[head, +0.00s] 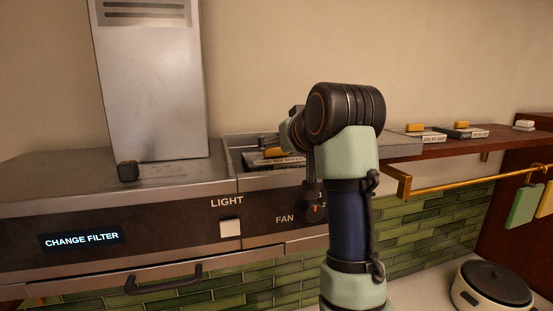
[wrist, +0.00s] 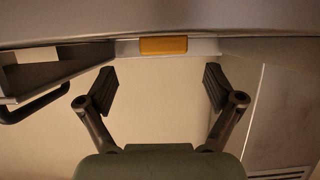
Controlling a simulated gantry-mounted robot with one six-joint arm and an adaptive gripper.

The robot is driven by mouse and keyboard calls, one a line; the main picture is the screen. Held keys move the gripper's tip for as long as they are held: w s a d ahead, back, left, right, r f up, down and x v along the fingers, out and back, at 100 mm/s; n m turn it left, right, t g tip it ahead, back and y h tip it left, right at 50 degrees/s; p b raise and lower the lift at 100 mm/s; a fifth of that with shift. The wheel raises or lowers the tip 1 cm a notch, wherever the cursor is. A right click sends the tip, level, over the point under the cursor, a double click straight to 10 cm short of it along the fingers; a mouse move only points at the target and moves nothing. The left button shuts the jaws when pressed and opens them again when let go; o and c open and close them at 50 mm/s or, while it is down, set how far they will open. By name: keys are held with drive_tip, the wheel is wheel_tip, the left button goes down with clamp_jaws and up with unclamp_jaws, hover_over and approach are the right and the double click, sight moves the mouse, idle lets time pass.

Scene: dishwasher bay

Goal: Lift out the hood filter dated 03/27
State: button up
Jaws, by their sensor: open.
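A hood filter (head: 283,162) with an orange grip and a pale printed label sits in an open recess in the hood top in the head view, partly hidden by my arm. Its label is too small to read, so I cannot tell whether it is dated 03/27. In the wrist view an orange grip (wrist: 163,45) on a pale base lies beyond the fingertips, roughly centred between them. My gripper (wrist: 161,86) is open, with nothing between its fingers. In the head view it is mostly hidden behind my arm.
The hood display (head: 82,240) reads CHANGE FILTER. Labelled blocks with orange grips (head: 418,131) (head: 464,129) lie on the wooden shelf at right, with a white-topped one (head: 524,125) farther along. A small black cube (head: 128,171) sits on the hood. A brass rail (head: 460,184) runs below the shelf.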

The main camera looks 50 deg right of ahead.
drive_tip(key=p+x, duration=0.1)
drive_tip(key=x, duration=0.1)
drive_tip(key=p+x, duration=0.1)
drive_tip(key=x, duration=0.1)
drive_tip(key=shift+w+a+p, duration=0.2)
drive_tip(key=shift+p, duration=0.1)
drive_tip(key=shift+w+d+f, duration=0.2)
drive_tip(key=shift+w+f, duration=0.1)
drive_tip(key=c, duration=1.3)
wheel_tip(320, 180, up, 9)
drive_tip(key=shift+c, duration=0.2)
wheel_tip(320, 180, up, 5)
hover_over(278, 158)
drive_tip(key=shift+w+f, duration=0.15)
drive_tip(key=shift+f, duration=0.05)
